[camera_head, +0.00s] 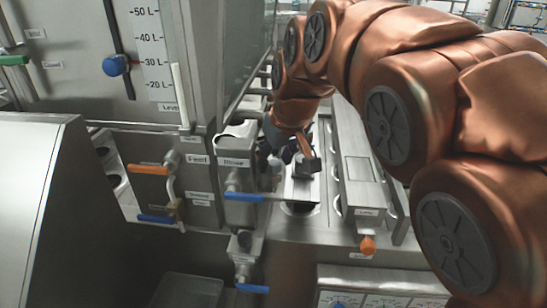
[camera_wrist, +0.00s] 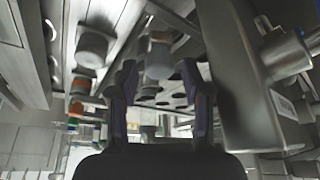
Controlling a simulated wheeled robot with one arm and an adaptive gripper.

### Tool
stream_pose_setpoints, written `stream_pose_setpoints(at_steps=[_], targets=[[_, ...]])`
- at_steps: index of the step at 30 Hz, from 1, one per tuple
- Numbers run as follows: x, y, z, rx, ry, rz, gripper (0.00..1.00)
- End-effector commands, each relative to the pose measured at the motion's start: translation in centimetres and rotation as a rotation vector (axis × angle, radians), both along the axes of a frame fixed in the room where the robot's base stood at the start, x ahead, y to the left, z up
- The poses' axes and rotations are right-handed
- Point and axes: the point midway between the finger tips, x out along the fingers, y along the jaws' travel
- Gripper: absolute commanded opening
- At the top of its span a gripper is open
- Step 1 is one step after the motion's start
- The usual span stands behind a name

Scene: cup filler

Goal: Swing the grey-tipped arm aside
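In the wrist view my gripper (camera_wrist: 160,72) is open, with its two dark fingers apart. A grey cylindrical tip (camera_wrist: 159,60) shows in the gap between them, in line with the fingers. I cannot tell whether a finger touches it. It looks like the end of the grey-tipped arm, but the arm behind it is hard to make out. In the head view my gripper (camera_head: 292,156) is low beside the machine, partly hidden by my own copper-coloured wrist, by the metal channels right of the blue-handled valve.
A second grey cylinder (camera_wrist: 92,45) hangs left in the wrist view, and a large grey housing (camera_wrist: 250,80) stands close on the right.

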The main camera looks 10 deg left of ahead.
Motion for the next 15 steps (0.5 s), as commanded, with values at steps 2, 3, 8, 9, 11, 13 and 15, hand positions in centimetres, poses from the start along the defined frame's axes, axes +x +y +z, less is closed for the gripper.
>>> stream_pose_setpoints(at_steps=[2,3,8,9,11,13,15], targets=[[0.0,0.0,0.0,-0.001,0.001,0.000,0.55],[0.0,0.0,0.0,-0.001,0.001,0.000,0.55],[0.0,-0.1,-0.1,-0.002,0.001,0.000,0.55],[0.0,-0.1,-0.1,-0.002,0.001,0.000,0.55],[0.0,-0.1,0.1,-0.001,0.000,0.000,0.55],[-0.1,-0.2,0.6,-0.001,-0.001,0.000,0.55],[-0.3,-0.4,1.3,-0.001,-0.002,-0.001,0.55]])
